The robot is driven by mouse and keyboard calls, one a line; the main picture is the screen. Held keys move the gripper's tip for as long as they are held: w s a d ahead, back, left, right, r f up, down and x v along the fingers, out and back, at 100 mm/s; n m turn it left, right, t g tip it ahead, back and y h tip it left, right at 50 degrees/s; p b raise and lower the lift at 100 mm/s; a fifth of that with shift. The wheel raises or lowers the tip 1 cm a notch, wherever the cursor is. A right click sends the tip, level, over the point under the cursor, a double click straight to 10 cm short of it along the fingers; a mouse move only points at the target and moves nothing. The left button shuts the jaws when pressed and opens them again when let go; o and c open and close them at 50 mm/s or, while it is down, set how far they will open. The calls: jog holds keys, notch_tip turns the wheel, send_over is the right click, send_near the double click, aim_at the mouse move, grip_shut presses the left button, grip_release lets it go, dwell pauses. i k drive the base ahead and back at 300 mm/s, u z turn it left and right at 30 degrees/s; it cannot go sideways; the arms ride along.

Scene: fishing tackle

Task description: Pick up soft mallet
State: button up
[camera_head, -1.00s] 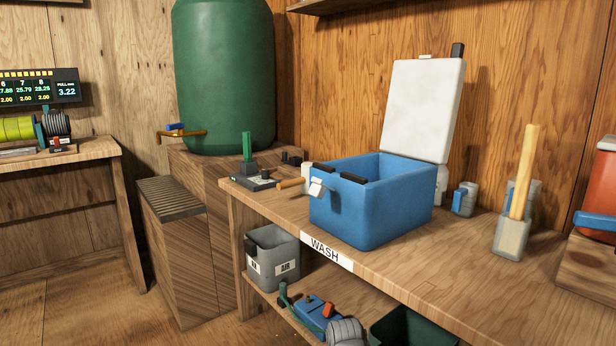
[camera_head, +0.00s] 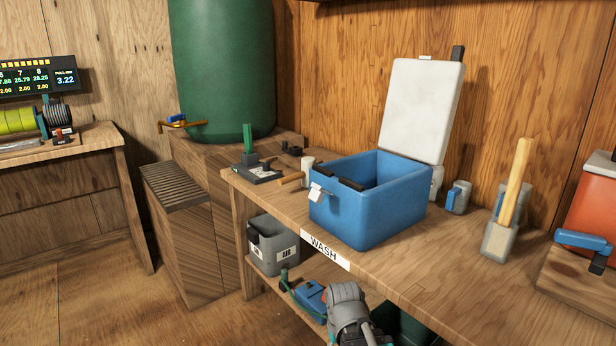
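What looks like the soft mallet lies on the wash counter (camera_head: 400,265), just left of the blue cooler box (camera_head: 366,212). Its white cylindrical head (camera_head: 308,171) is against or close behind the cooler's left corner; I cannot tell if they touch. Its tan handle (camera_head: 290,179) points left. Another wooden handle (camera_head: 516,182) rises, tilted, from a pale grey block (camera_head: 498,241) at the right; I cannot tell what tool it is. A grey jointed part of my own arm shows low in the middle, below the counter edge. My gripper's fingers are not visible.
A dark tray with a green upright piece (camera_head: 249,150) sits left of the mallet. The cooler's white lid (camera_head: 423,110) stands open. A grey mug (camera_head: 458,197) and an orange container (camera_head: 592,205) are to the right. Clear counter lies in front of the cooler.

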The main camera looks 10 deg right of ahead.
aim_at(307, 163)
jog(key=z, duration=0.05)
jog(key=k, duration=0.65)
jog(key=u, duration=0.15)
jog(key=i, duration=0.4)
jog(key=u, duration=0.55)
jog(key=i, duration=1.05)
jog(key=u, duration=0.2)
